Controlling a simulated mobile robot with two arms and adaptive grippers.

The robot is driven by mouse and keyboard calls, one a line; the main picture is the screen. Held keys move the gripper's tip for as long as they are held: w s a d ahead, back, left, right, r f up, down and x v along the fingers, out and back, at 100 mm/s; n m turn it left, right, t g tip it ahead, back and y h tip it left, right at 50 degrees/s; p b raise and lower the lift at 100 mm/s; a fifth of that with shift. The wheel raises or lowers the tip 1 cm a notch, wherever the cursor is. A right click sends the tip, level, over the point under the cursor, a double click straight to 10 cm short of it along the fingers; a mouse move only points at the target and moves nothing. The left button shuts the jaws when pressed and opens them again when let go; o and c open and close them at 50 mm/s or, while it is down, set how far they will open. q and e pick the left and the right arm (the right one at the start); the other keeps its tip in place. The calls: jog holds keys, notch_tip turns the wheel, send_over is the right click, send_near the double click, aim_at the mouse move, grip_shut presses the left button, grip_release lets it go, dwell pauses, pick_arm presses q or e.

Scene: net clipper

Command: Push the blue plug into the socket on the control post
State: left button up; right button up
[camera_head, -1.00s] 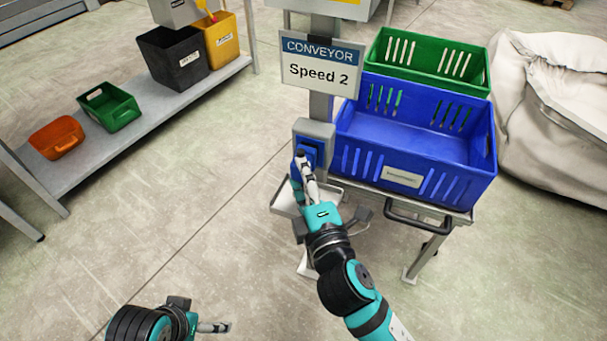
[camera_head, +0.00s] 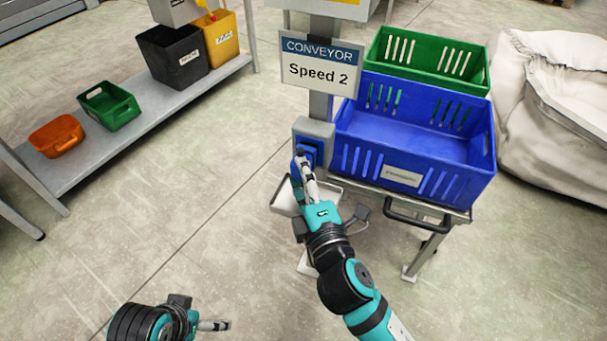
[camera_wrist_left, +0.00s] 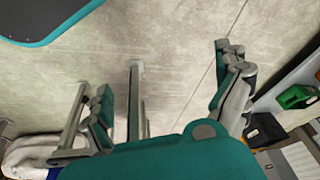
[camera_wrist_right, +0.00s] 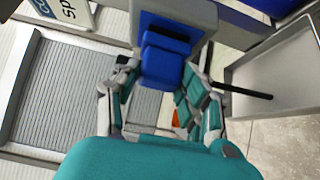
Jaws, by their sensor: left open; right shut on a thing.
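The grey control post (camera_head: 315,128) carries a blue socket (camera_head: 308,148) below the Speed 2 sign. My right gripper (camera_head: 302,166) is at the front of this socket. In the right wrist view my right gripper (camera_wrist_right: 158,74) is shut on the blue plug (camera_wrist_right: 161,66), with a finger on each side. Behind the plug is the blue socket housing (camera_wrist_right: 178,14) with a dark slot. I cannot tell how deep the plug sits in it. In the head view the fingers mostly hide the plug. My left gripper (camera_wrist_left: 165,78) is open and empty, low over the floor, away from the post.
A blue crate (camera_head: 405,180) and a green crate (camera_head: 432,60) stand on a cart right of the post. A small metal tray (camera_head: 287,200) is below the socket. A shelf (camera_head: 150,112) with bins is at left. The floor between is clear.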

pick_arm(q)
jog(key=shift+w, duration=0.1)
dwell(0.3)
jog(key=shift+x, duration=0.8)
jog(key=shift+d, duration=0.1)
pick_arm(e)
jog(key=shift+w, duration=0.1)
pick_arm(q)
jog(key=shift+f+p, duration=0.3)
jog(key=shift+p, duration=0.05)
pick_arm(e)
jog(key=shift+w+d, duration=0.1)
jog(key=shift+w, duration=0.05)
pick_arm(q)
jog(key=shift+w+f, duration=0.15)
jog(key=shift+f, duration=0.15)
pick_arm(e)
jog(key=shift+w+d, duration=0.1)
jog(key=shift+w, duration=0.1)
jog(key=o, duration=1.4)
jog(key=shift+c, duration=0.2)
pick_arm(q)
jog(key=shift+f, duration=0.2)
